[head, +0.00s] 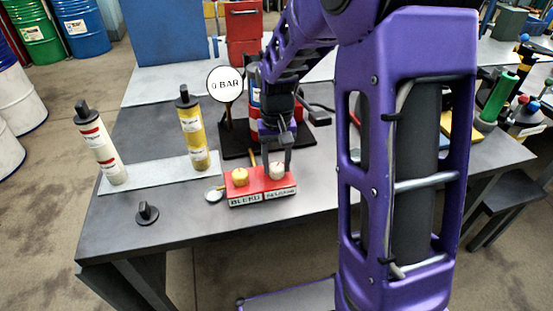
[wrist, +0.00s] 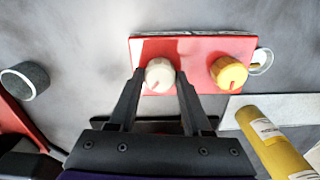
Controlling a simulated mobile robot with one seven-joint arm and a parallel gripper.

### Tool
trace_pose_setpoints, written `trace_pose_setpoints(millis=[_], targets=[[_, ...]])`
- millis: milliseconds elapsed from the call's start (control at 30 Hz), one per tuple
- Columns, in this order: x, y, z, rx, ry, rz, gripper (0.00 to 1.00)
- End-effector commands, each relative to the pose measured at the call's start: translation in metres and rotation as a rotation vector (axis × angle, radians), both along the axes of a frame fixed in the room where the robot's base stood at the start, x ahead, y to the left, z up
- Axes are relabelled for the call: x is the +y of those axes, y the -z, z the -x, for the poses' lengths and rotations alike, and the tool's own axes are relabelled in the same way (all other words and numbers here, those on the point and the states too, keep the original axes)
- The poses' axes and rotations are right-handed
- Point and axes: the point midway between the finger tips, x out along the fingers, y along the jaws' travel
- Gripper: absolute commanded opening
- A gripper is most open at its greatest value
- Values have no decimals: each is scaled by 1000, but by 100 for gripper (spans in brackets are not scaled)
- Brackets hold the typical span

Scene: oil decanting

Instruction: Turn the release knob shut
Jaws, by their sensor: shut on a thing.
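The red control block (head: 262,198) sits on the grey bench and carries two knobs. The cream knob (head: 277,172) is on the right, above a label that seems to read RELEASE. The yellow knob (head: 240,177) is on the left, above the label BLEND. In the wrist view the cream knob (wrist: 159,73) is between my two fingertips, with a short reddish mark on its top. The yellow knob (wrist: 229,72) stands free beside it. My gripper (wrist: 159,82) is shut on the cream knob from above; it also shows in the head view (head: 279,150).
A round gauge sign (head: 225,85) reads 0 BAR behind the block. A yellow cylinder (head: 193,130) and a white-and-red cylinder (head: 102,147) stand upright on a pale strip (head: 150,176). A small round metal piece (head: 214,194) and a black knob-like piece (head: 147,212) lie nearby. The bench's front left is mostly clear.

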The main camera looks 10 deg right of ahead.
Motion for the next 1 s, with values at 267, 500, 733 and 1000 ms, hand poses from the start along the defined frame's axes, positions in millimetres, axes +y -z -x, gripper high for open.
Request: trace_pose_setpoints(millis=[267, 500, 733, 1000], targets=[[0, -3, -1, -2, -263, 0, 0], [0, -2, -1, -2, -468, 0, 0], [0, -2, -1, -2, -614, 0, 0], [0, -1, -1, -2, -704, 1, 0]])
